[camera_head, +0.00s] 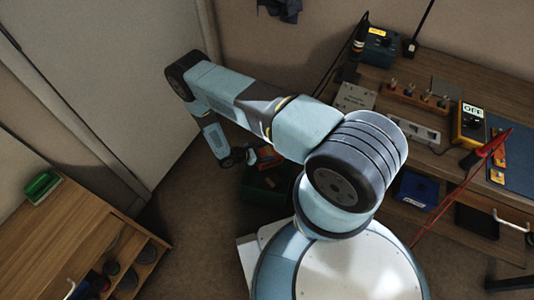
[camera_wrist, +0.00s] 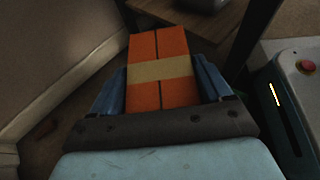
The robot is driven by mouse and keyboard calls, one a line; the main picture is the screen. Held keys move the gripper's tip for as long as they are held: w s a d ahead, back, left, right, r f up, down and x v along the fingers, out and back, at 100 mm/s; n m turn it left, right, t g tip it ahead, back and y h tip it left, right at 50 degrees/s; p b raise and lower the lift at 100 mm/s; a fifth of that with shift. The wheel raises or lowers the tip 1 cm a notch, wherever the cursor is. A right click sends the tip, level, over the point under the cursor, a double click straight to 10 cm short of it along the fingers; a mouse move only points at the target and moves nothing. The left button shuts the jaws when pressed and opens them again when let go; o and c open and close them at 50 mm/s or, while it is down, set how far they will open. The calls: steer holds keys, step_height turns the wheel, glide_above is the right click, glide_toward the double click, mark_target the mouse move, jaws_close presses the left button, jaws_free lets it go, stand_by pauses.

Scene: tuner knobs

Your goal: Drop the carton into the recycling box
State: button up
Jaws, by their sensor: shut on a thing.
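The carton (camera_wrist: 158,48) is orange with a tan band across it. In the wrist view it lies between the two blue fingers of my gripper (camera_wrist: 162,88), which is shut on it. In the head view, a bit of the orange carton (camera_head: 270,157) shows beside my gripper (camera_head: 258,156), partly hidden by my arm. A dark green open box (camera_head: 262,190) stands on the floor below, probably the recycling box; my arm and base hide part of it. The carton appears over this box's far edge, but the height between them is hard to tell.
A wooden workbench (camera_head: 455,85) with tools and a yellow meter (camera_head: 470,122) stands at the right. A wooden cabinet (camera_head: 60,225) with a green tray (camera_head: 42,186) is at the lower left. A pale door (camera_head: 110,80) is behind my arm. Brown floor (camera_head: 190,195) lies bare left of the box.

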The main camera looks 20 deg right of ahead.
steer(key=shift+s+f, duration=0.2)
steer(key=shift+f, duration=2.95)
steer(key=o, duration=1)
steer(key=v, duration=1.3)
steer(key=shift+w+a+r, duration=0.1)
steer(key=shift+a, duration=0.25)
